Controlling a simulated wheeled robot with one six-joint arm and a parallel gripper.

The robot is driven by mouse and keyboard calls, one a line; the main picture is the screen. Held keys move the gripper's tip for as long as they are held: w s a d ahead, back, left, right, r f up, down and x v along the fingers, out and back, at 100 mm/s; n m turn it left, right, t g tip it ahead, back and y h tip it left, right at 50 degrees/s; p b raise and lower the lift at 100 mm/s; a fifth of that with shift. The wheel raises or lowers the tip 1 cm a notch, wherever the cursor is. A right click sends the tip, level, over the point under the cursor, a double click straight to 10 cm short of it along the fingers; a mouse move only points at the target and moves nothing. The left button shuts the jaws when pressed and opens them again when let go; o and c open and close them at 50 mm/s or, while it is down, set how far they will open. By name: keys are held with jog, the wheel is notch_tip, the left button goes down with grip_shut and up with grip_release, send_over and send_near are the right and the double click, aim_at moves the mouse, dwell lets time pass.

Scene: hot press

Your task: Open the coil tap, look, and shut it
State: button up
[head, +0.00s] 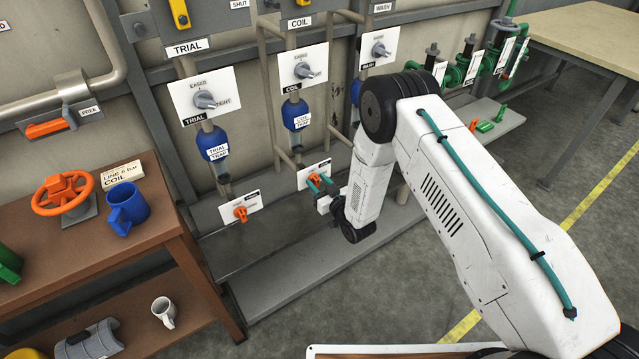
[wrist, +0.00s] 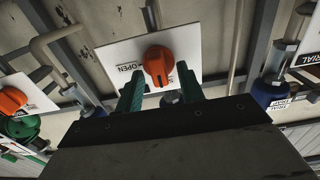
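The coil tap, an orange handle (head: 314,178) on a white plate, sits low on the wall below the blue coil trap (head: 295,115). In the wrist view the orange handle (wrist: 158,65) is ahead of my gripper (wrist: 160,85), beside the word OPEN on its left; a second word is partly hidden. The green fingers stand apart, one on each side of the handle's lower end, with gaps showing. Whether either touches it I cannot tell. In the head view my gripper (head: 321,184) is at the plate. Above the trap is the grey coil knob (head: 303,71), with EASED on its plate.
The orange trial tap (head: 240,212) is to the left, under the blue trial trap (head: 213,145). A grey ledge (head: 300,265) runs below the taps.

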jog(key=c, duration=0.5)
jog(key=shift+m, duration=0.3)
jog(key=m, duration=0.3)
jog(key=shift+w+d+m, duration=0.1)
jog(key=shift+d+m, duration=0.1)
jog(key=shift+m, duration=0.1)
jog(key=shift+w+d+f+m, duration=0.1)
jog(key=shift+f+m, duration=0.05)
jog(key=shift+m, duration=2.1)
jog(key=shift+d+f+m, duration=0.1)
jog(key=shift+f+m, duration=0.1)
jog(key=shift+m, duration=2.1)
jog(key=shift+w+d+f+m, duration=0.1)
jog(key=shift+f+m, duration=0.05)
jog(key=shift+m, duration=2.1)
